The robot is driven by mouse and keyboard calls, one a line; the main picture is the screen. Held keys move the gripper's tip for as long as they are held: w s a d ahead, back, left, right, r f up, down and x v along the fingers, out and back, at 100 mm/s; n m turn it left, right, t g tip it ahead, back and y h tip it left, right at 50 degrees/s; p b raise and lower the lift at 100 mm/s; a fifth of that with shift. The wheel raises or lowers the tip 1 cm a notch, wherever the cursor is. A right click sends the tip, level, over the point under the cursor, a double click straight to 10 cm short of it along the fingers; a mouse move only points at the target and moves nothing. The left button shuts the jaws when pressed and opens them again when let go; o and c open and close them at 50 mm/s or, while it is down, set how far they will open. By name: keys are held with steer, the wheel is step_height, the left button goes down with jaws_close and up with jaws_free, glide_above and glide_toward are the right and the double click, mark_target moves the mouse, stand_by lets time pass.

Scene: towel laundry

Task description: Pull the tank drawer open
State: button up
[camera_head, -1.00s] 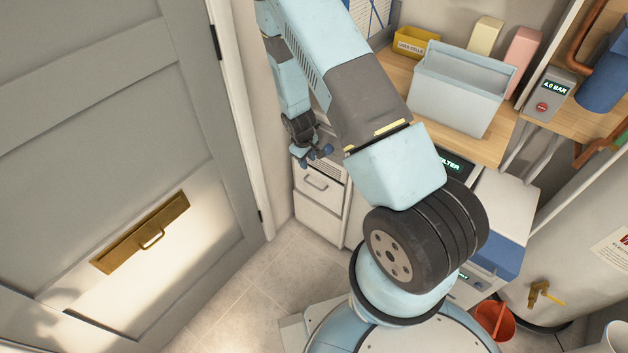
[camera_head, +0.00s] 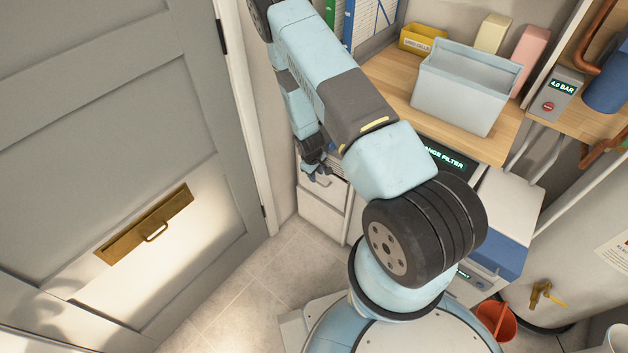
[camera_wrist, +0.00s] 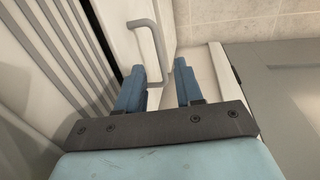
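The tank drawer is the white front (camera_head: 338,193) with a grey bar handle on the low white cabinet, left of centre in the head view. My gripper (camera_head: 318,173) is in front of it and hides much of the handle. In the wrist view the drawer front (camera_wrist: 118,18) and the grey handle (camera_wrist: 150,40) show at the top. My gripper (camera_wrist: 160,72) is open there, its two blue fingers apart. The near end of the handle appears between or just beyond the fingertips; I cannot tell whether they touch it. The drawer looks shut.
A grey door (camera_head: 110,120) with a brass plate stands at the left. Right of the cabinet are a wooden counter (camera_head: 390,80) with a pale bin (camera_head: 465,90), and a red bucket (camera_head: 495,322) on the floor. Tiled floor (camera_head: 270,275) in front of the cabinet is clear.

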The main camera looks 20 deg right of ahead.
mark_target(317, 179)
steer(key=shift+w+d+f, duration=0.1)
steer(key=shift+d+f, duration=0.05)
steer(key=shift+f, duration=0.9)
steer(key=shift+w+d+f, duration=0.1)
steer(key=shift+d+f, duration=0.05)
steer(key=shift+f, duration=0.9)
jaws_close()
